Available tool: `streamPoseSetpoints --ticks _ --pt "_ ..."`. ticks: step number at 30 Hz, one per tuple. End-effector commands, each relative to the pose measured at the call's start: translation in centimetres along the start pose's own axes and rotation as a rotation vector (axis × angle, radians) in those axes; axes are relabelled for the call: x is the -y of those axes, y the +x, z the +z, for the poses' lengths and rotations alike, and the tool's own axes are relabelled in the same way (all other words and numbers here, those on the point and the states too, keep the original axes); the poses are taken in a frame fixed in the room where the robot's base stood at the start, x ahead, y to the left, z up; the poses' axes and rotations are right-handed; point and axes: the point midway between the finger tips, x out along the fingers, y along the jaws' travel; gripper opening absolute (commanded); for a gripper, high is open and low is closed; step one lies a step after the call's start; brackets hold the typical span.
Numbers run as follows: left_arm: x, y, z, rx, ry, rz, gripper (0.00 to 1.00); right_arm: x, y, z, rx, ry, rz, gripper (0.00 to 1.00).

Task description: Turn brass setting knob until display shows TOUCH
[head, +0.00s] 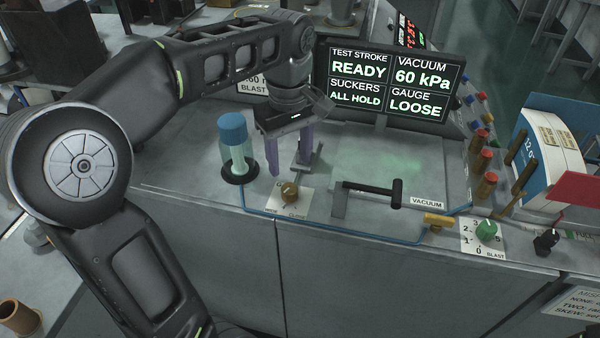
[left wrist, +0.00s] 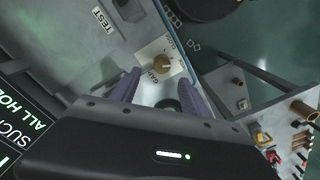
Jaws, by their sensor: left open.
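The brass setting knob (head: 289,192) sits on a white label plate (head: 270,207) at the front edge of the grey bench. It also shows in the left wrist view (left wrist: 161,63), with its pointer hard to read. The display (head: 388,80) reads GAUGE LOOSE at its lower right. My left gripper (head: 289,170) points down with purple fingers, open and empty, just behind and above the knob. In the left wrist view its fingertips (left wrist: 159,80) are spread to either side, short of the knob. My right gripper is not in view.
A blue-capped clear cylinder (head: 235,150) stands close left of my left gripper. A black handle (head: 370,190) lies to the right by the VACUUM label. A green BLAST knob (head: 486,230) and several brown pegs are further right. The green-lit bench patch is clear.

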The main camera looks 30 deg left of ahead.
Motion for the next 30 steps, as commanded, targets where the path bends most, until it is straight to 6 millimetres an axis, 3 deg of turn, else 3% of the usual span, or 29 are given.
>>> streamPoseSetpoints --ticks 11,24,30 --pt "0.0 0.5 0.0 0.000 0.001 0.000 0.54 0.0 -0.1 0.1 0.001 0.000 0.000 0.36" --pt "0.0 6.4 0.0 0.001 0.002 -0.003 0.54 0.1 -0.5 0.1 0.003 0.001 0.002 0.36" --pt "0.0 7.8 0.0 0.000 0.001 0.000 0.54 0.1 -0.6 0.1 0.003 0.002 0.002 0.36"
